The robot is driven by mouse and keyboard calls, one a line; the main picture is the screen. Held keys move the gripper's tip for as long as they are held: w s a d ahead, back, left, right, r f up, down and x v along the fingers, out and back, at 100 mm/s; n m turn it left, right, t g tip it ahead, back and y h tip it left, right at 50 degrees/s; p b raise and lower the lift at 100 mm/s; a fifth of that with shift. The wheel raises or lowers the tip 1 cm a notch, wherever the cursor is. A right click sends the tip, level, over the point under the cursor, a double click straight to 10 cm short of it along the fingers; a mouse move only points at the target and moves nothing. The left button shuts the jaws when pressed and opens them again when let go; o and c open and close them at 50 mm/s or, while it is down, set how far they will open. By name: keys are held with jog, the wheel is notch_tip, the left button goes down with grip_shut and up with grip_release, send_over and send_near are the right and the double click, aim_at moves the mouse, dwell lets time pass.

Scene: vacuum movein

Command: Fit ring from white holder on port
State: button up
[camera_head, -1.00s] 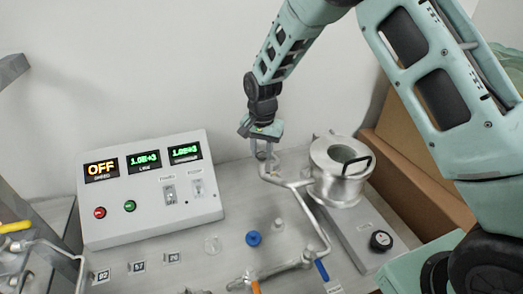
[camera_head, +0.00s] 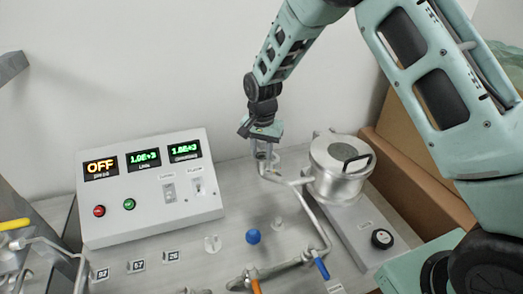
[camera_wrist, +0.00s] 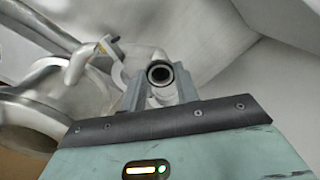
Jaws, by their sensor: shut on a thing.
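My gripper (camera_head: 263,149) is at the back of the bench, just above the upright end of the metal pipe, which looks like the port (camera_head: 267,166). In the wrist view my gripper (camera_wrist: 160,85) is shut on a small dark-rimmed ring (camera_wrist: 160,73) between its fingertips. A pale cylindrical part shows just below the ring there. I cannot tell whether the ring touches the port. The white holder (camera_head: 212,244) stands on the bench in front of the control box. A blue holder (camera_head: 253,237) stands to its right.
A metal chamber (camera_head: 340,185) with a black handle stands close to the right of my gripper. The control box (camera_head: 150,190) is at the left and reads OFF. A pipe (camera_head: 318,228) runs forward to valves with blue and orange handles. A cardboard box (camera_head: 420,185) is at the right.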

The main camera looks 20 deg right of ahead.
dwell(0.3)
jog(key=o, duration=0.9)
jog(key=shift+f, duration=0.1)
jog(key=shift+o, duration=0.2)
notch_tip(320, 180, up, 18)
jog(key=b, duration=0.4)
jog(key=shift+f, duration=0.25)
jog(key=shift+s, duration=0.1)
jog(key=s+a+f+n+b, duration=0.15)
jog(key=s+a+n, duration=0.25)
jog(key=s, duration=0.5)
jog(key=s+a+f+n+b, duration=0.15)
jog(key=s+a+n, duration=0.25)
jog(key=s, duration=0.6)
jog(key=s+d+f+n, duration=0.1)
jog(key=s+f+n, duration=0.1)
jog(key=s, duration=0.5)
jog(key=s+d+f+n, duration=0.1)
jog(key=s+f+n, duration=0.2)
jog(key=s+n, duration=0.2)
jog(key=s, duration=0.3)
jog(key=shift+s+f, duration=0.25)
jog(key=shift+f, duration=0.1)
